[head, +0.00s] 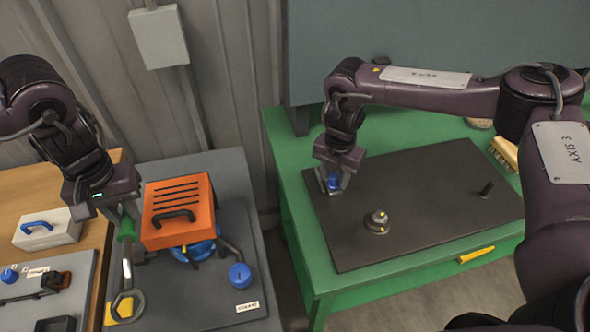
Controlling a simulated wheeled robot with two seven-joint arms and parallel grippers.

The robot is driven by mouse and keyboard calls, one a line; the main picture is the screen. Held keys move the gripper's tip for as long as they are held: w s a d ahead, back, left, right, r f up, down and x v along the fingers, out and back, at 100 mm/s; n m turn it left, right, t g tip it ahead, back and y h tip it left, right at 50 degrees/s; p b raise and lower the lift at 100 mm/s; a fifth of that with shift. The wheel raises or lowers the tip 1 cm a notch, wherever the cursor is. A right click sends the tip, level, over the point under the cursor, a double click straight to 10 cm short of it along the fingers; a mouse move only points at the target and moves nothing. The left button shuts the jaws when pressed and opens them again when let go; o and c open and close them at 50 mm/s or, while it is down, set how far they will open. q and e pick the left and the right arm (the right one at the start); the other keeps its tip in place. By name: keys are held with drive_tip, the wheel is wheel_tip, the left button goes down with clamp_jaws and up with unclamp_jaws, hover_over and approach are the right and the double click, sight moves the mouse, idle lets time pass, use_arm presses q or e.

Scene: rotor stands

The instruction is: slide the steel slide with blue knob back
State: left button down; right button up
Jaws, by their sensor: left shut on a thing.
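My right gripper (333,189) points down at the left edge of the dark plate (430,240) on the green bench. Its fingers are apart on either side of a small blue knob (333,182). The steel slide cannot be made out; the gripper covers that spot, and contact with the knob cannot be told. My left gripper (126,220) is shut on a green-handled tool (126,250). The tool hangs down, with a metal ring at its lower end over the grey station at the left.
An orange slotted cover (178,208) with a black handle stands right of my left gripper. A blue round part (240,275) sits near it. A steel hub (377,221) and a black peg (486,190) stand on the dark plate. A gap separates the benches.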

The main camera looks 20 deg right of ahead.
drive_tip(key=c, duration=0.8)
drive_tip(key=shift+o, duration=0.2)
